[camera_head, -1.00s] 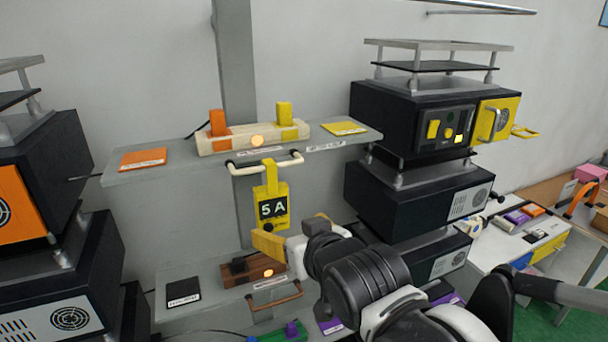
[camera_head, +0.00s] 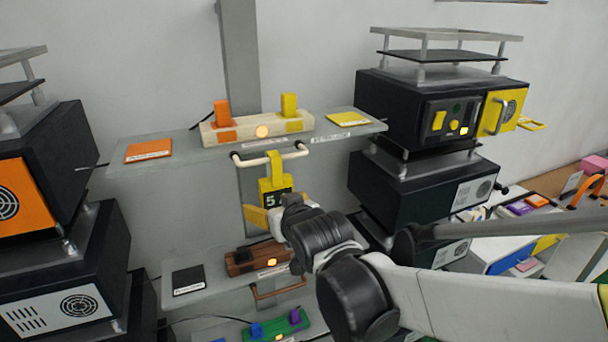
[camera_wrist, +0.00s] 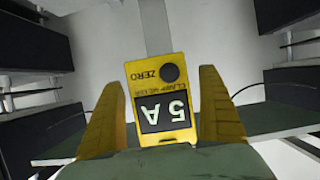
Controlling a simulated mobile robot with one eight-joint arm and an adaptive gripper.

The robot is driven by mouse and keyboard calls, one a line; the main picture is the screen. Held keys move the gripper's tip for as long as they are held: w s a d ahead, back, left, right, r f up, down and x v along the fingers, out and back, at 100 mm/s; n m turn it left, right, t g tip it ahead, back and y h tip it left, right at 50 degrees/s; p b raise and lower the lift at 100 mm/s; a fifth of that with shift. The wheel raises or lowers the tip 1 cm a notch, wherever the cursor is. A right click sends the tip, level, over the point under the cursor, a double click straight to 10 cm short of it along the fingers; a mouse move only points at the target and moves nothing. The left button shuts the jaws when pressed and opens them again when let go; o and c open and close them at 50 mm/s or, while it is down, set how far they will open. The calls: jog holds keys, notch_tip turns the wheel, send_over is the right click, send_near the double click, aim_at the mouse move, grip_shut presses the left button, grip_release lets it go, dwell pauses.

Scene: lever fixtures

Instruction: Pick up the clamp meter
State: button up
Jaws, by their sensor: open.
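The yellow clamp meter (camera_head: 267,186) hangs by its hook from a white handle bar (camera_head: 271,157) below the upper shelf. Its black display reads 5 A in the wrist view (camera_wrist: 163,108), where the meter appears upside down and slightly tilted. My gripper (camera_wrist: 163,115) is open, with one yellow finger on each side of the meter's body. The left finger shows a small gap; the right finger is very close to the meter's edge, and I cannot tell if it touches. In the head view my gripper (camera_head: 262,218) and wrist hide the meter's lower part.
The upper shelf (camera_head: 185,147) holds a wooden block (camera_head: 240,136) with orange and yellow levers. A lower shelf (camera_head: 215,284) has a brown lever block (camera_head: 250,262) and a lower handle (camera_head: 280,290). Black equipment stacks stand left (camera_head: 75,240) and right (camera_head: 405,188).

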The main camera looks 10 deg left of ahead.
jog(key=shift+s, duration=0.1)
jog(key=c, duration=1.4)
jog(key=shift+c, duration=0.2)
jog(key=shift+r, duration=0.15)
